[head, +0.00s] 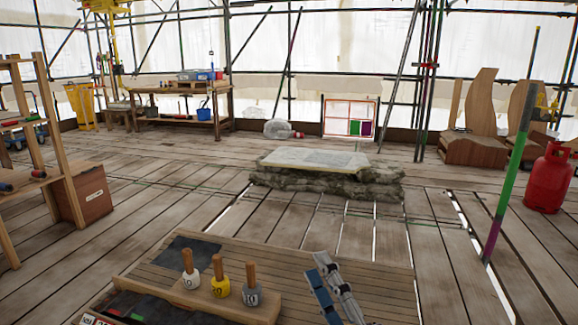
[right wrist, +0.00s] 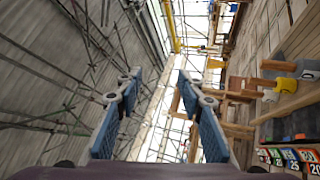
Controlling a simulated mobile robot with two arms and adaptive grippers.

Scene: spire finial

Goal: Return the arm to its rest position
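My right gripper (head: 330,292) is at the bottom centre of the head view, over the right half of the wooden bench (head: 375,285). In the right wrist view its two blue-padded fingers (right wrist: 158,112) stand apart, with nothing between them. The gripper is to the right of several wooden-handled weights, and a clear gap separates them. My left gripper shows in neither view.
The weights, white (head: 190,275), yellow (head: 220,285) and grey (head: 251,292), stand in a wooden holder on the bench. Number cards (right wrist: 290,155) lie nearby. A stone slab on sandbags (head: 320,180), a green-purple pole (head: 512,165) and a red gas bottle (head: 549,180) stand beyond.

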